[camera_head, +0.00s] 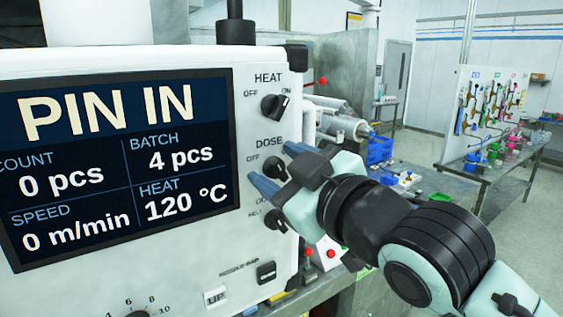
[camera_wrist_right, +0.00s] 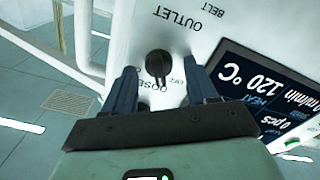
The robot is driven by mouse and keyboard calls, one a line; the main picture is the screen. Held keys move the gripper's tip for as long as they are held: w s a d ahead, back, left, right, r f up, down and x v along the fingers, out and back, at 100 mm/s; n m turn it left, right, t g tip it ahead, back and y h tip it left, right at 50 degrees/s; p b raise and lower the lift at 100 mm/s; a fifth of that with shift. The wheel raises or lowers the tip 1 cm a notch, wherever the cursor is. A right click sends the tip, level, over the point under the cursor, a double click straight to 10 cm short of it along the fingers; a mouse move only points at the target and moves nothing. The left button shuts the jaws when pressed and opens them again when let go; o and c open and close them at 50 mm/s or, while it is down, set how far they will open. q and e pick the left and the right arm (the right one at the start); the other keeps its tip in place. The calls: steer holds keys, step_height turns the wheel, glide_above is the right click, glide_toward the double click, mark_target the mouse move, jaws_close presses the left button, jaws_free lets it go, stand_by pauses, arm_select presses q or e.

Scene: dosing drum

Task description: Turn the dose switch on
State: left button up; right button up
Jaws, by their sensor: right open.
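The dose switch (camera_head: 275,168) is a black rotary knob on the white control panel (camera_head: 255,120), under the word DOSE, with OFF at its upper left. My right gripper (camera_head: 278,166) is open in front of it, its two blue fingers on either side. In the right wrist view the picture is upside down; the dose switch (camera_wrist_right: 158,64) shows between the open fingertips of my right gripper (camera_wrist_right: 162,72), with a gap on both sides. I cannot tell contact or the knob's exact setting. The ON label is hidden. My left gripper is not in view.
The heat switch (camera_head: 275,105) sits above, turned toward ON. Another black knob (camera_head: 275,221) sits below, partly hidden by my gripper. The display (camera_head: 120,160) reads PIN IN, 0 pcs and 120 °C.

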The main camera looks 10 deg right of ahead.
steer(key=c, duration=1)
steer(key=shift+c, duration=0.2)
steer(key=shift+m, duration=0.3)
steer(key=m, duration=0.2)
steer(key=shift+d+m, duration=0.15)
steer(key=shift+m, duration=0.25)
steer(key=m, duration=0.2)
steer(key=shift+m, duration=0.4)
steer(key=m, duration=0.5)
steer(key=shift+w+d+m, duration=0.1)
steer(key=shift+d+m, duration=0.1)
steer(key=shift+m, duration=0.1)
